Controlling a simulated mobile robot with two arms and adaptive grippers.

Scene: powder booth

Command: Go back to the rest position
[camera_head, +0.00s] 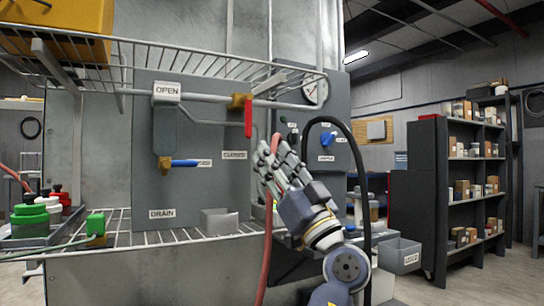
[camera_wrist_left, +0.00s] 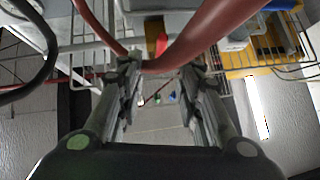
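My left gripper (camera_head: 275,152) is raised in front of the grey valve panel, right of the red-handled valve (camera_head: 247,115). My right gripper is in neither view.
A black hose (camera_head: 358,150) arches behind my arm. A dark shelf unit (camera_head: 440,190) stands right, with open floor beside it.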

